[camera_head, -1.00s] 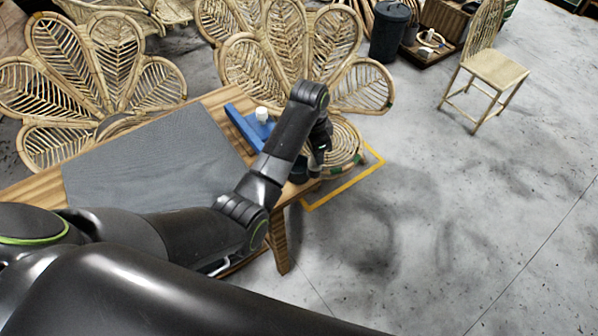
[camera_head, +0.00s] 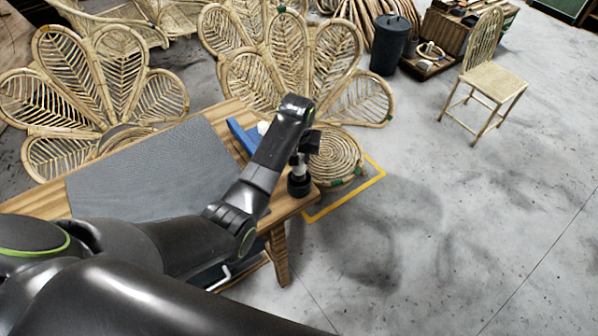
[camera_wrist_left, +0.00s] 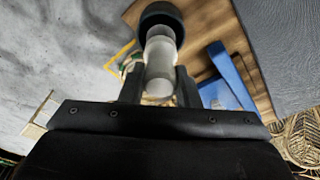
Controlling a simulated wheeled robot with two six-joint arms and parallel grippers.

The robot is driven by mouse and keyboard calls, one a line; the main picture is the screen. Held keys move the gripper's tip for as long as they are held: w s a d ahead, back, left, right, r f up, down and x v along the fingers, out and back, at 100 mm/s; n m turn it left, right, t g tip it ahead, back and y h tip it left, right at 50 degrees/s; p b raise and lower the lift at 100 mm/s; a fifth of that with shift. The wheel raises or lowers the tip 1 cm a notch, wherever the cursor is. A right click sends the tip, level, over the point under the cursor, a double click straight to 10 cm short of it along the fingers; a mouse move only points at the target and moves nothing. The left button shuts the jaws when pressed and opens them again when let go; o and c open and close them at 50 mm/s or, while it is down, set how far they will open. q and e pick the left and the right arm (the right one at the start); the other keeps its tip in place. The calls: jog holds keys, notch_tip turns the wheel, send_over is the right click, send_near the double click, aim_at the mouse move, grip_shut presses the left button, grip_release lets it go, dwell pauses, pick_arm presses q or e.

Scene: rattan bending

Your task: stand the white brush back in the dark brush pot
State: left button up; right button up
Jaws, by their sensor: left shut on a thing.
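My left gripper (camera_head: 309,143) is over the table's right corner, shut on the white brush (camera_head: 299,170). The brush is nearly upright, and its lower end is at the mouth of the dark brush pot (camera_head: 299,187). In the left wrist view the brush (camera_wrist_left: 160,65) sits between the fingers (camera_wrist_left: 160,88). Its far end overlaps the pot (camera_wrist_left: 162,14); I cannot tell how far inside it is. The pot stands on the table's right corner. My right gripper is not in view.
The wooden table (camera_head: 232,110) carries a grey mat (camera_head: 150,168) and a blue object (camera_head: 240,136) with a white piece (camera_head: 263,127) beside it. Rattan chairs (camera_head: 108,90) stand behind. Open floor lies to the right, with a chair (camera_head: 490,80) farther off.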

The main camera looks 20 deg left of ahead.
aim_at(299, 169)
pick_arm(q)
jog(key=shift+f, duration=2.75)
jog(key=shift+f, duration=0.1)
jog(key=o, duration=1)
jog(key=shift+r, duration=0.55)
jog(key=r, duration=0.3)
jog(key=s+r, duration=0.1)
jog(key=r, duration=0.7)
jog(key=shift+s+d, duration=0.1)
jog(key=shift+s, duration=0.3)
jog(key=shift+f, duration=0.1)
